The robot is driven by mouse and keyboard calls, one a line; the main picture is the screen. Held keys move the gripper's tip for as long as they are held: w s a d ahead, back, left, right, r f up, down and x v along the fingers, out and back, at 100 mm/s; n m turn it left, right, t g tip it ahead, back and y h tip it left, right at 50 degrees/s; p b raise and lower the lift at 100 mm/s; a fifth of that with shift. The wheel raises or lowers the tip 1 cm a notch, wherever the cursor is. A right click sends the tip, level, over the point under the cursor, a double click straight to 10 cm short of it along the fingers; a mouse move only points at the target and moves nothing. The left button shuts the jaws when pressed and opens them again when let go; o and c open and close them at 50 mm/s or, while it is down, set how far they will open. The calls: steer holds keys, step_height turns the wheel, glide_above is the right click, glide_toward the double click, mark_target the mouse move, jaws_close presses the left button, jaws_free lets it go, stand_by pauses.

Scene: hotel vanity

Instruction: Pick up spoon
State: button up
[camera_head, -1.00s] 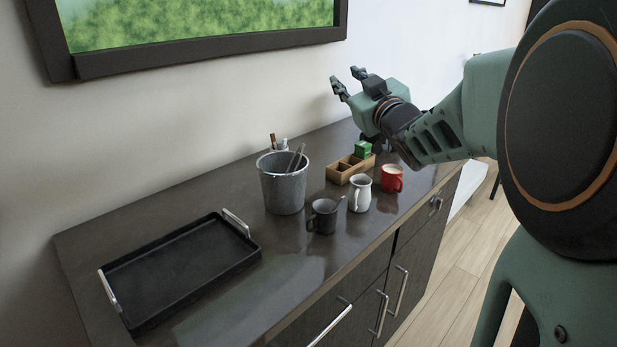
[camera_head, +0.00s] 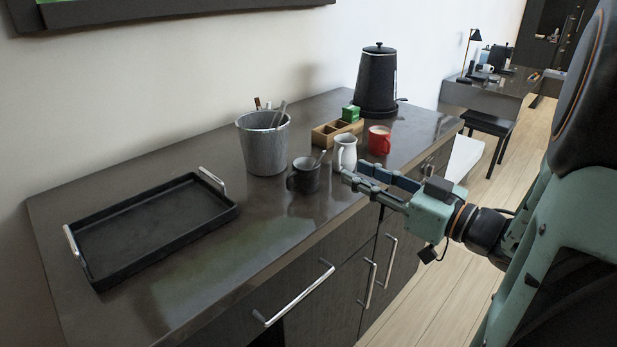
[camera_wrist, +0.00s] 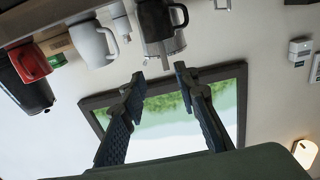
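A spoon (camera_head: 319,158) stands in a dark mug (camera_head: 303,176) on the counter, with only its handle showing above the rim. In the wrist view, which is upside down, the dark mug (camera_wrist: 155,20) lies beyond my fingertips, and what looks like the spoon's handle (camera_wrist: 166,62) sticks out past its rim. My gripper (camera_head: 353,170) is open and empty, at the counter's front edge to the right of the mug. Its fingers point left toward the mug. In the wrist view, the two fingers of my gripper (camera_wrist: 160,76) are spread apart, touching nothing.
A red mug (camera_head: 379,141), wooden box (camera_head: 326,136) and black kettle (camera_head: 376,85) are farther right. A grey bucket (camera_head: 262,148) is behind. A black tray (camera_head: 150,225) lies left, with clear counter in front.

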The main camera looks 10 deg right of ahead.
mark_target(319, 161)
steer(key=b+x, duration=0.1)
steer(key=x, duration=0.4)
steer(key=shift+a+f, duration=0.15)
steer(key=shift+a, duration=0.05)
steer(key=x, duration=0.1)
steer(key=b+x, duration=0.1)
steer(key=x, duration=0.3)
steer(key=shift+s+a+f, duration=0.15)
steer(key=shift+f, duration=0.2)
steer(key=shift+w+a, duration=0.1)
steer(key=shift+w, duration=0.15)
steer(key=shift+c, duration=0.5)
jaws_close()
